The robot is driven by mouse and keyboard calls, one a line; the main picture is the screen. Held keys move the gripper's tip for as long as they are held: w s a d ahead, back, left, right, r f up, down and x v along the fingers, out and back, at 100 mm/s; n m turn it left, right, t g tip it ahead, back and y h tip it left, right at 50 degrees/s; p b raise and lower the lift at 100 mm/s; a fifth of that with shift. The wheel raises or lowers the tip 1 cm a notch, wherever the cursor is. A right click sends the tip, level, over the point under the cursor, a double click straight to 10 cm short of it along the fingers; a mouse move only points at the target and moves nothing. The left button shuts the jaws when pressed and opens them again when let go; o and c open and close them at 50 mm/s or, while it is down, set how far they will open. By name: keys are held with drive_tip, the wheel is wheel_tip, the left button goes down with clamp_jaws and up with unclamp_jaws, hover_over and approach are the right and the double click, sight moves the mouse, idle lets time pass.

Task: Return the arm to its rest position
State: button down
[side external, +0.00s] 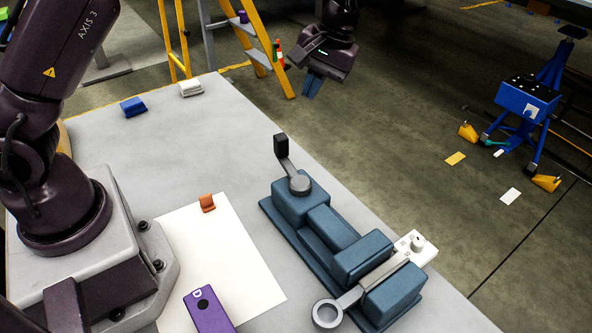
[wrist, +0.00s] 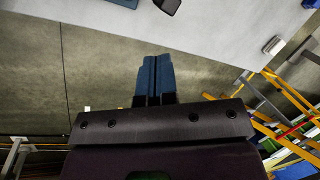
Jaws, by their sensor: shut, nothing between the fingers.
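My gripper (side external: 312,86) hangs in the air past the far edge of the table (side external: 190,140), at the top of the side view. Its blue fingers point down and are together, with nothing between them. In the wrist view the blue fingers (wrist: 154,80) lie side by side over the bare floor, and the table edge runs across the top. The gripper is well apart from the blue jig (side external: 330,235) on the table.
A blue block (side external: 133,107), a white block (side external: 190,88), an orange piece (side external: 207,203) and a purple box (side external: 207,311) lie nearby. A yellow ladder (side external: 262,50) stands behind.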

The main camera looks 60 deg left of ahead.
drive_tip(key=s+r+m+t+h, duration=0.1)
drive_tip(key=s+r+m+t, duration=0.2)
drive_tip(key=s, duration=0.9)
drive_tip(key=s+r+m+t+h, duration=0.1)
drive_tip(key=s+r+m+t, duration=0.2)
drive_tip(key=s+r, duration=0.6)
drive_tip(key=s+t, duration=0.2)
drive_tip(key=s, duration=0.1)
drive_tip(key=shift+r+m, duration=0.4)
idle(0.8)
